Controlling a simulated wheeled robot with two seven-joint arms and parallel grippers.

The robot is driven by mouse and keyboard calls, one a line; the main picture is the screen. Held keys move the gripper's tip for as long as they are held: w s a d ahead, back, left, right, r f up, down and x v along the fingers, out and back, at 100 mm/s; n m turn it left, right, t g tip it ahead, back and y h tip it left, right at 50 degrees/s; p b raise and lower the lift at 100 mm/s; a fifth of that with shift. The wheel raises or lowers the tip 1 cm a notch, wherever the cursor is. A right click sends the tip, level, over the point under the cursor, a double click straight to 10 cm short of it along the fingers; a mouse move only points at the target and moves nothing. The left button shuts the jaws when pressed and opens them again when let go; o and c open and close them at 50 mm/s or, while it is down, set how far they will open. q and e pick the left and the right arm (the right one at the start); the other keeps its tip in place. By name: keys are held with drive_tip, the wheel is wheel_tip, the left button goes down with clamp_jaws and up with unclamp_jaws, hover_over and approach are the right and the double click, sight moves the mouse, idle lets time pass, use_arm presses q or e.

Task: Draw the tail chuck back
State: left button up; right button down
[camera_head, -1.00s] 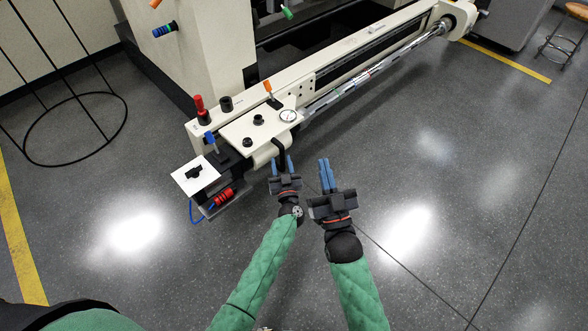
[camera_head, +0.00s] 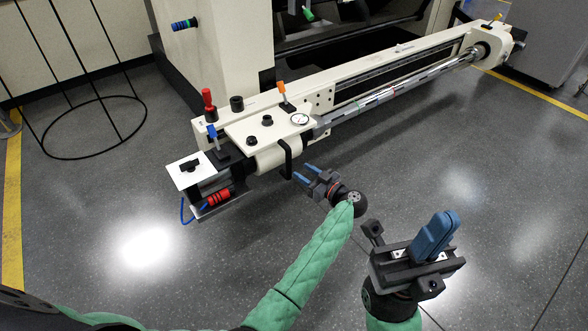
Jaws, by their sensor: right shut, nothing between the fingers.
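The cream machine end housing (camera_head: 240,133) stands at the left end of a long rail, with a round dial gauge (camera_head: 300,119) on its top plate. A cream cylinder (camera_head: 268,160) with a black bar handle (camera_head: 288,160) sits on its front side. I cannot tell which part is the tail chuck. My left gripper (camera_head: 302,171) is just right of the black handle. Its two blue fingers are apart, with nothing seen between them. My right gripper (camera_head: 445,225) is shut and empty over the floor at lower right, well away from the machine.
Red (camera_head: 208,104), blue (camera_head: 213,137) and orange (camera_head: 283,93) levers stand on the housing. A shiny patterned shaft (camera_head: 400,86) runs along the rail to the far right. A black wire stand (camera_head: 95,125) is at left. The floor in front is clear.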

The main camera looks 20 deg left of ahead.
sight(289, 162)
use_arm(q)
drive_tip(key=shift+b+x, duration=1.05)
drive_tip(key=shift+x, duration=2.75)
clamp_jaws()
